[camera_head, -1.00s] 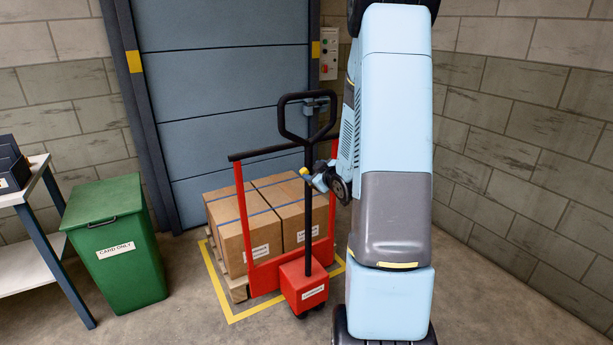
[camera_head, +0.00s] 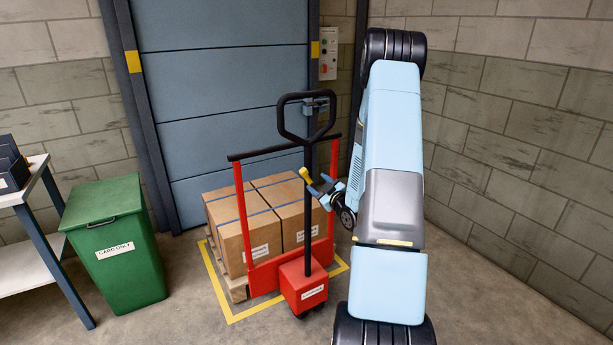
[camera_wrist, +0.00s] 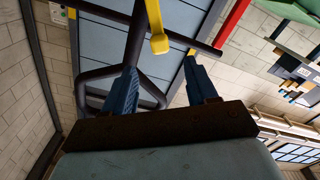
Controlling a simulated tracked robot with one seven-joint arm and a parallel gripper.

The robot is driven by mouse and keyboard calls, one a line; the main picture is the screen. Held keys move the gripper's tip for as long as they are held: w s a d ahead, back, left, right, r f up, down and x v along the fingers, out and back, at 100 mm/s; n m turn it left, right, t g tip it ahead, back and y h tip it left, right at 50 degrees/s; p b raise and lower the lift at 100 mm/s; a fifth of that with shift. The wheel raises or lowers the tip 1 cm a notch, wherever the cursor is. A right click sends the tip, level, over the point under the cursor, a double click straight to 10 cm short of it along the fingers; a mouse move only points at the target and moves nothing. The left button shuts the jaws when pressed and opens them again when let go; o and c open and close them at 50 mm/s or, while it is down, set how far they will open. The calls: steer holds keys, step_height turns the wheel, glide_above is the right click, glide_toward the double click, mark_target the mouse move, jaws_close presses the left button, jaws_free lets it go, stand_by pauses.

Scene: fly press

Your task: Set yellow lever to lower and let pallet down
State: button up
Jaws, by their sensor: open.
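The yellow lever (camera_head: 306,174) sticks out from the upright black shaft of the red pallet truck (camera_head: 303,284), below its looped handle (camera_head: 307,118). My gripper (camera_head: 321,186) is just right of the lever, open and empty. In the wrist view, the lever (camera_wrist: 159,43) hangs between and beyond the open fingers of my gripper (camera_wrist: 163,80), with no contact visible. The truck's handle (camera_wrist: 98,74) shows behind the left finger. The wooden pallet (camera_head: 239,289) carries strapped cardboard boxes (camera_head: 262,225). Most of the pallet is hidden, so I cannot tell its height off the floor.
A yellow floor outline (camera_head: 220,293) surrounds the pallet. A blue-grey door (camera_head: 222,80) stands behind, with a control panel (camera_head: 329,54) to its right. A green bin (camera_head: 112,243) and a table (camera_head: 30,262) are at left. Floor at right is clear.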

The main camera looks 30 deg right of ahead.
mark_target(305, 174)
steer(key=w, duration=0.9)
steer(key=shift+a, duration=0.15)
steer(key=shift+c, duration=0.3)
steer(key=shift+s, duration=0.1)
jaws_close()
